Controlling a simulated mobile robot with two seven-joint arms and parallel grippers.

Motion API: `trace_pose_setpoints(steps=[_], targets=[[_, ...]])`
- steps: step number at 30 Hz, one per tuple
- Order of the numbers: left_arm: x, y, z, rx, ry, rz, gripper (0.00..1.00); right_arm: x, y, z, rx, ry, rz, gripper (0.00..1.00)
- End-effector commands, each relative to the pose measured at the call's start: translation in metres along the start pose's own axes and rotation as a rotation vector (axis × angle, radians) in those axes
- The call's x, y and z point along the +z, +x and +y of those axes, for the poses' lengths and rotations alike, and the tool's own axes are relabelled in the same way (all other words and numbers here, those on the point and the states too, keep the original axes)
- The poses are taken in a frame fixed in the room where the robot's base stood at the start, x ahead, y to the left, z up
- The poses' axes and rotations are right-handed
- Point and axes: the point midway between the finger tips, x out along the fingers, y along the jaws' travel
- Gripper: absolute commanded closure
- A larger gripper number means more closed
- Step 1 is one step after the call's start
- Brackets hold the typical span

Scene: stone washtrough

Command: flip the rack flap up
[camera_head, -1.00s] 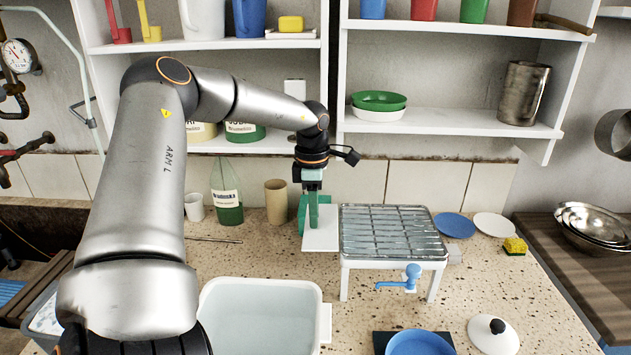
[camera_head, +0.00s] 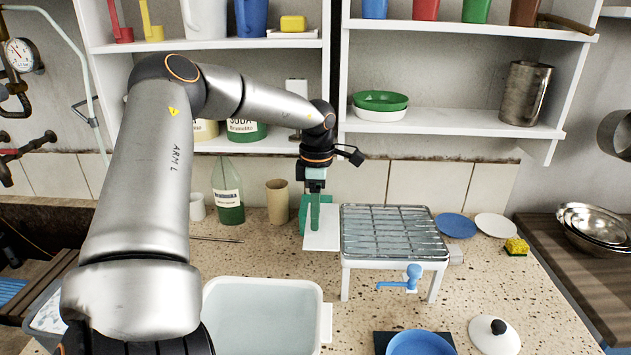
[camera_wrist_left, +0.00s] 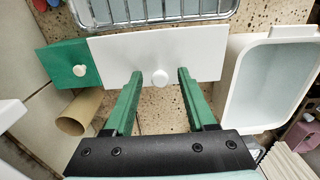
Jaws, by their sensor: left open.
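The wire rack (camera_head: 394,233) stands on white legs on the speckled counter. A white flap (camera_head: 322,241) juts out from the rack's left side; it also shows in the left wrist view (camera_wrist_left: 120,60). The flap carries a small white knob (camera_wrist_left: 160,78). My left gripper (camera_head: 314,226) is over the flap with its green fingers pointing down. In the left wrist view my open left gripper (camera_wrist_left: 160,73) has one fingertip on each side of the knob, with visible gaps. In the head view the fingers hide the knob. My right gripper is out of view.
A green piece with its own white knob (camera_wrist_left: 79,70) adjoins the flap. A tan cup (camera_head: 277,201) and a green-based bottle (camera_head: 229,198) stand behind to the left. A white basin (camera_head: 325,322) is in front. A blue tap (camera_head: 412,277) is at the rack's front.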

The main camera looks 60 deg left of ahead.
Motion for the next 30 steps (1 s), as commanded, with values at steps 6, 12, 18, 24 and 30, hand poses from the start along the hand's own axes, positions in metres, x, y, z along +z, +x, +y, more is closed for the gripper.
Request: trace_pose_setpoints(steps=[6, 12, 18, 24, 30], targets=[[0.001, -0.005, 0.001, 0.002, 0.0, -0.002, 0.44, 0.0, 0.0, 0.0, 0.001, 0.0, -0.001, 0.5], [0.001, -0.039, 0.001, 0.006, 0.001, -0.004, 0.44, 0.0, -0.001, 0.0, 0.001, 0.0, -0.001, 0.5], [0.001, -0.084, 0.001, 0.005, -0.001, -0.003, 0.44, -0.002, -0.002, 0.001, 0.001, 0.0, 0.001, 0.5], [0.0, -0.115, 0.001, 0.002, 0.0, 0.0, 0.44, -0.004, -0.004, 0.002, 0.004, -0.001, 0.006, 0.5], [0.0, -0.125, 0.0, 0.0, 0.0, 0.0, 0.44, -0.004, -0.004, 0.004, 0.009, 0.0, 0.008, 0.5]])
